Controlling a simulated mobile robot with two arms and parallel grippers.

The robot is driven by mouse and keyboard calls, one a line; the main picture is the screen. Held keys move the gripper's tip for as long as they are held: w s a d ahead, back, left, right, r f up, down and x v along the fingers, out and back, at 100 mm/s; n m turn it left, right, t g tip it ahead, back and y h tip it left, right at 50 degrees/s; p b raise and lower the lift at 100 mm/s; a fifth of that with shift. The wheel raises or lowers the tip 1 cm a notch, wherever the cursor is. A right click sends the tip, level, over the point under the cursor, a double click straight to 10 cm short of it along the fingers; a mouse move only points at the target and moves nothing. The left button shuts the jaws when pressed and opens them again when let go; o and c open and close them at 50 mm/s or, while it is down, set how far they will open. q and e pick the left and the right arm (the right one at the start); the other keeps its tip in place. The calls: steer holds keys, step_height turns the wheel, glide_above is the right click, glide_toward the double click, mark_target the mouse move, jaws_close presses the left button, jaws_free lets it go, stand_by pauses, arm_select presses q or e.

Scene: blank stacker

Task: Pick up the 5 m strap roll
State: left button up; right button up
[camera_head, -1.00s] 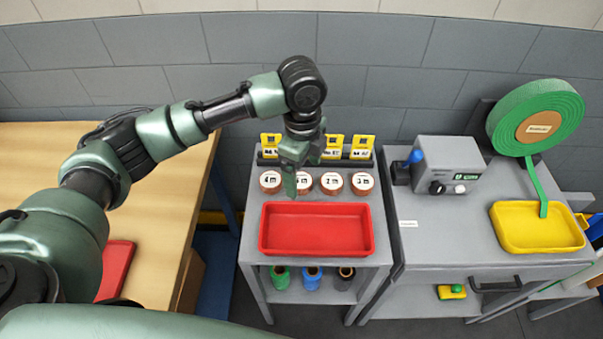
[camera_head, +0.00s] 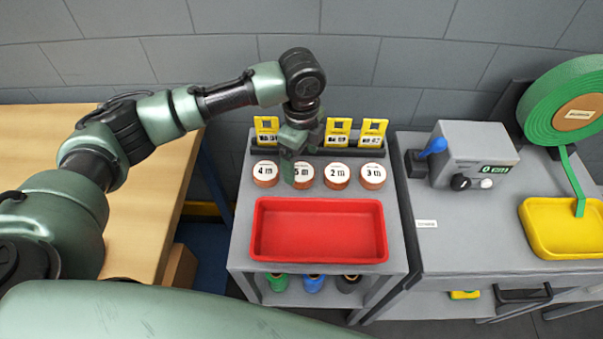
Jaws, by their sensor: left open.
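The 5 m strap roll (camera_head: 304,175) is a short copper-brown roll with a white top label. It stands second from the left in a row of rolls on the grey stand. My left gripper (camera_head: 289,174) is open and points down at this roll. It covers the roll's left part, and I cannot tell whether it touches the roll. My right gripper is not in view.
The 4 m roll (camera_head: 265,174) stands close on the left, the 2 m roll (camera_head: 337,176) and 3 m roll (camera_head: 373,176) on the right. Yellow cards (camera_head: 338,131) stand in a dark rack behind. A red tray (camera_head: 320,257) lies in front, empty.

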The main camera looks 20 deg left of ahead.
mark_target(301, 172)
arm_select(q)
steer(key=f, duration=0.5)
steer(key=shift+w+a+p, duration=0.1)
steer(key=shift+w+p, duration=0.15)
steer(key=shift+p, duration=0.05)
steer(key=c, duration=1.4)
steer(key=shift+c, duration=0.5)
steer(key=shift+r, duration=0.2)
